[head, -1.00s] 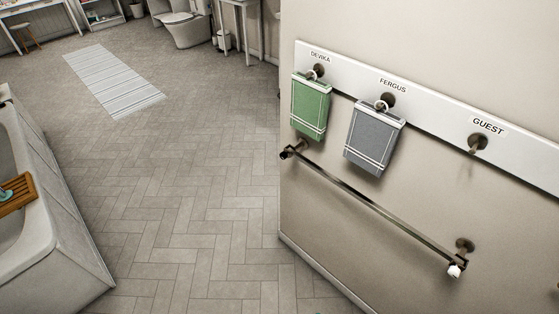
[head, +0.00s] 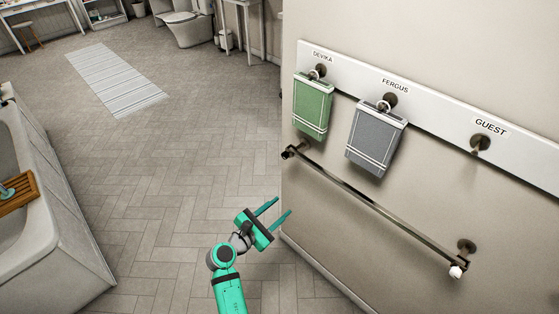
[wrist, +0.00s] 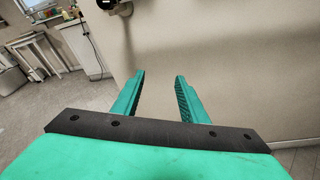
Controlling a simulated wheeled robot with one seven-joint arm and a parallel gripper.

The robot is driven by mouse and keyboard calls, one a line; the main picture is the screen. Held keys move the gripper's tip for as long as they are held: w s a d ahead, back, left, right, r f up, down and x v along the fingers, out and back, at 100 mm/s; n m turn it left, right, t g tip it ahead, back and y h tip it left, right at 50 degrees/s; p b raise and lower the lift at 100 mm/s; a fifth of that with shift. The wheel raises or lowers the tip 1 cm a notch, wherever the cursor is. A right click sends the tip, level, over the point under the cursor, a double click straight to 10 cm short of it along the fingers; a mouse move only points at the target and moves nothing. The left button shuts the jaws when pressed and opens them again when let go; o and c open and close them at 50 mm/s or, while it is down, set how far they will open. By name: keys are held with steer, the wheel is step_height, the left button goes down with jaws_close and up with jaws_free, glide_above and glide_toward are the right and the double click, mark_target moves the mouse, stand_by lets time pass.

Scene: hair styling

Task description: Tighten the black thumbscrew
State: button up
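A towel bar (head: 380,207) is fixed to the wall by two round brackets. A small black thumbscrew (head: 286,155) shows at its left end; a white knob (head: 456,271) is at its right end. My gripper (head: 283,205) is open and empty, below the bar's left end, apart from it and from the thumbscrew. In the wrist view my gripper (wrist: 160,75) has its two fingers spread with bare wall beyond them. A dark round fitting (wrist: 107,4) at that view's top edge is cut off; it looks like the bar's left end. How tight the thumbscrew is cannot be told.
Above the bar, a white hook rail (head: 450,110) carries a green towel (head: 312,106) and a grey towel (head: 375,140); the GUEST hook (head: 481,143) is empty. The wall's corner edge is near my gripper. A bathtub (head: 62,235) stands left. The tiled floor between is clear.

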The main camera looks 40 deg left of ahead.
mark_target(283, 157)
steer(key=a+r+n+t+h, duration=0.1)
steer(key=a+r+n+t, duration=0.15)
steer(key=a+r, duration=0.65)
steer(key=shift+n, duration=0.25)
steer(key=w, duration=0.3)
steer(key=w+r, duration=0.1)
steer(key=w, duration=0.2)
steer(key=w+d+r, duration=0.1)
steer(key=w, duration=0.2)
steer(key=shift+w+r, duration=0.15)
steer(key=shift+w, duration=0.15)
steer(key=shift+a, duration=0.1)
steer(key=shift+w, duration=0.1)
jaws_close()
